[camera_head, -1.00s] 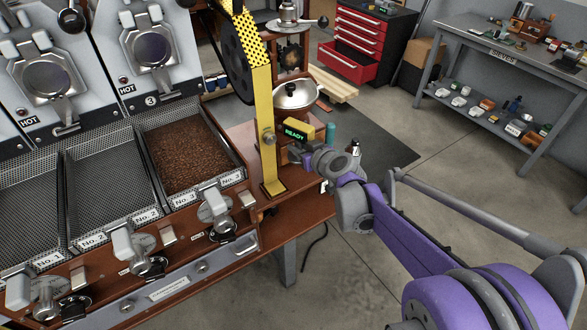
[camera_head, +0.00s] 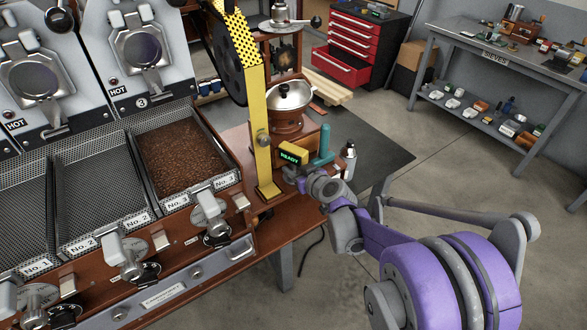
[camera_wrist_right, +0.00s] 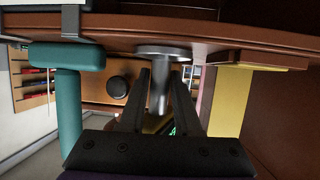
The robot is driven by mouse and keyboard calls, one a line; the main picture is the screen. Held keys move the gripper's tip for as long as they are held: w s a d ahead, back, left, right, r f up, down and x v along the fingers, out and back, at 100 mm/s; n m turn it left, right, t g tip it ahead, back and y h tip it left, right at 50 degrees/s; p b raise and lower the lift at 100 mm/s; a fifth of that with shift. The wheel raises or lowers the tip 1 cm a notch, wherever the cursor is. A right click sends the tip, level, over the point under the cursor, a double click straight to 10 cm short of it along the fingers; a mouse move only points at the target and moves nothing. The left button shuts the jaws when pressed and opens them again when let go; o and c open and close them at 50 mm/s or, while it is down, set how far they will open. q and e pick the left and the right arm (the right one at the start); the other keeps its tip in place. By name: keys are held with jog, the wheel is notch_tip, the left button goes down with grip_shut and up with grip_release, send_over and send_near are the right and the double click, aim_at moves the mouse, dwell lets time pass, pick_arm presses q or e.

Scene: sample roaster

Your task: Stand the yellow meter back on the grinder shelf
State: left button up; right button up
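The yellow meter (camera_head: 294,151), with a green READY display, is upright beside the grinder (camera_head: 288,122) in the head view. My right gripper (camera_head: 305,176) is just below its head. In the right wrist view, which looks upside down, the two fingers (camera_wrist_right: 160,90) close on the meter's grey stem (camera_wrist_right: 159,97). Its round grey foot (camera_wrist_right: 165,49) is at a brown wooden ledge (camera_wrist_right: 215,36); I cannot tell whether it bears on it. The meter's head is mostly hidden there behind the gripper. My left gripper is not in view.
A teal cylinder (camera_head: 321,146) stands close right of the meter and shows in the wrist view (camera_wrist_right: 68,105). A yellow post (camera_head: 262,140) stands close left. The roaster trays (camera_head: 105,190) are further left; open floor (camera_head: 410,200) is to the right.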

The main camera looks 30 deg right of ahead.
jog(key=o, duration=0.3)
jog(key=shift+r, duration=0.1)
jog(key=shift+s+r, duration=0.2)
jog(key=p+v, duration=0.2)
jog(key=v, duration=1)
jog(key=s+a+f+n+g+y, duration=0.1)
jog(key=s+a+f+g, duration=0.1)
jog(key=s+a, duration=0.35)
jog(key=s+a+f+g+y, duration=0.1)
jog(key=s+a+f+g, duration=0.15)
jog(key=a, duration=0.55)
jog(key=s+f+g, duration=0.1)
jog(key=s, duration=0.2)
jog(key=s+a+f+g+h, duration=0.1)
jog(key=s, duration=0.3)
jog(key=s+f+m+g+h, duration=0.1)
jog(key=s+f+g, duration=0.1)
jog(key=s, duration=0.2)
jog(key=shift+a, duration=0.25)
